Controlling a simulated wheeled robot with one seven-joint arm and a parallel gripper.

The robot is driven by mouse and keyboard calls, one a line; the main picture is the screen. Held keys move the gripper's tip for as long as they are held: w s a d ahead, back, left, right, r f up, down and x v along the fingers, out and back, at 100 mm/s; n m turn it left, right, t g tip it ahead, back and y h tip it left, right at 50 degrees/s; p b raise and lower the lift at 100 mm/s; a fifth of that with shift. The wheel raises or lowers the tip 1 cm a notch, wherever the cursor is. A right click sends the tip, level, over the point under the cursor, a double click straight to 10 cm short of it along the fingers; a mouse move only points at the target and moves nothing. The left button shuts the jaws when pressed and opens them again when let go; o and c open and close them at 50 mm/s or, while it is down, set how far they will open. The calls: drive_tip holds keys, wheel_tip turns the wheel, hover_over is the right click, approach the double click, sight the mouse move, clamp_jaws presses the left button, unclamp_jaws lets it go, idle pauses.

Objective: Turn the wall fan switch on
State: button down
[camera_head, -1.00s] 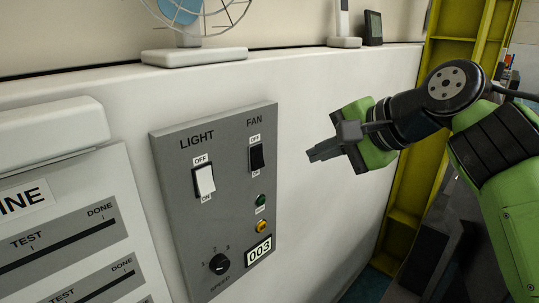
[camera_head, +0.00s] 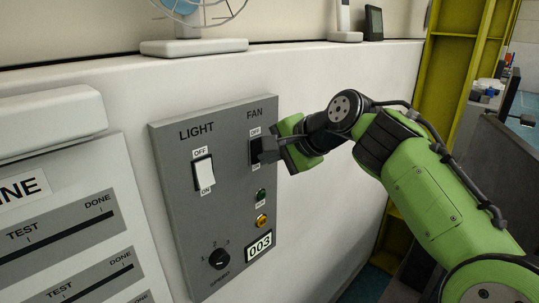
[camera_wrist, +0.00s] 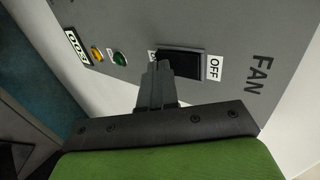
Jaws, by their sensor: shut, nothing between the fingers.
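The fan switch (camera_head: 255,149) is a black rocker under the FAN label on a grey wall panel (camera_head: 213,123), with OFF above it and ON below. My gripper (camera_head: 264,157) is shut and empty, its fingertips in front of the switch's lower part and hiding some of it. In the wrist view the fan switch (camera_wrist: 180,64) lies beside the OFF label, and my fingertips (camera_wrist: 158,68) are at its end away from OFF. I cannot tell whether they touch it. The rocker's tilt is not clear.
A white light switch (camera_head: 203,174) is left of the fan switch. Below are a green light (camera_head: 261,195), a yellow button (camera_head: 262,220) and a speed knob (camera_head: 219,258). A desk fan (camera_head: 194,46) stands on the ledge above. A yellow frame (camera_head: 447,70) is at right.

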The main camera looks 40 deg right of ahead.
drive_tip(key=shift+w, duration=0.1)
drive_tip(key=shift+w+r+t+p, duration=0.2)
drive_tip(key=shift+r+t+p, duration=0.15)
drive_tip(key=shift+r, duration=0.45)
idle(0.3)
drive_tip(key=shift+f, duration=0.1)
